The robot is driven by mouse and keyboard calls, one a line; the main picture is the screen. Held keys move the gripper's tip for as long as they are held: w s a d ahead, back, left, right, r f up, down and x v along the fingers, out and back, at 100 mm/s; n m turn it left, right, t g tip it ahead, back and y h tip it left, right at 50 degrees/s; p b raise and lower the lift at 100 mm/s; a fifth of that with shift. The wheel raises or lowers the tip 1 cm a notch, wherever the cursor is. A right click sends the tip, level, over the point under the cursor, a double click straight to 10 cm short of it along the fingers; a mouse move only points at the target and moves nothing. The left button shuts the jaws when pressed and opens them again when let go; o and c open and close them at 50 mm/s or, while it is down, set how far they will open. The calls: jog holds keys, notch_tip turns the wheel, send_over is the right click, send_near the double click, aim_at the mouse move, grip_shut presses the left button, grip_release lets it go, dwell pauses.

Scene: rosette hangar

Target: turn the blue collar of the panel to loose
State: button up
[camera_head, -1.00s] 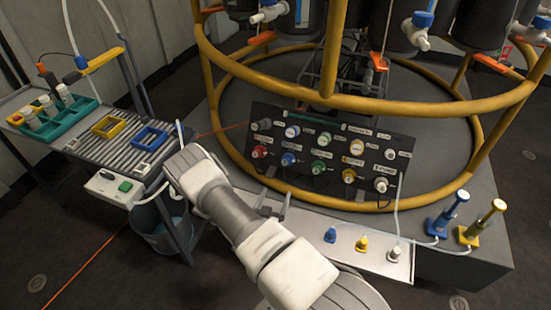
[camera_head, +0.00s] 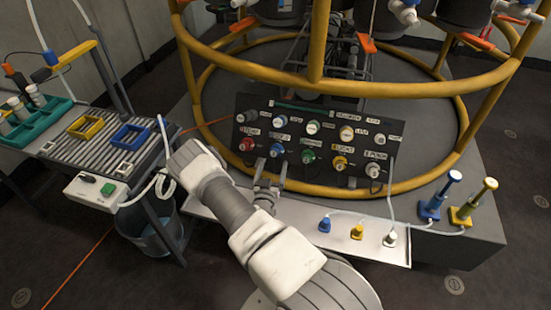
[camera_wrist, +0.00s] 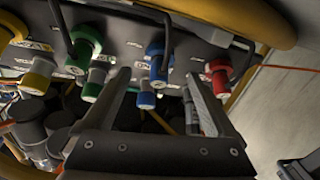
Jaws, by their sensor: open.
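The dark panel (camera_head: 262,104) stands tilted inside the yellow ring frame, with coloured collars in rows. The blue collar (camera_head: 277,150) is in its lower row, between a red collar (camera_head: 246,145) and a green one (camera_head: 308,157). My gripper (camera_head: 270,168) is open just below and in front of it. In the wrist view the blue collar (camera_wrist: 155,49), with a white marked part and a lower blue part, shows between the two spread fingers of my gripper (camera_wrist: 157,84). I see no contact. The exact depth between fingertips and collar is hard to tell.
In the wrist view, the green collar (camera_wrist: 86,38) is left of the fingers and the red (camera_wrist: 220,70) is right, close by. Dark hoses hang around them. The yellow ring (camera_head: 420,180) and a pale shelf (camera_head: 285,232) with small plugs lie in front of the panel.

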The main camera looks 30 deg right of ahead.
aim_at(275, 155)
jog(key=b+x, duration=0.1)
jog(key=x, duration=0.5)
jog(key=shift+d, duration=0.1)
jog(key=shift+c, duration=0.3)
jog(key=c, duration=1.3)
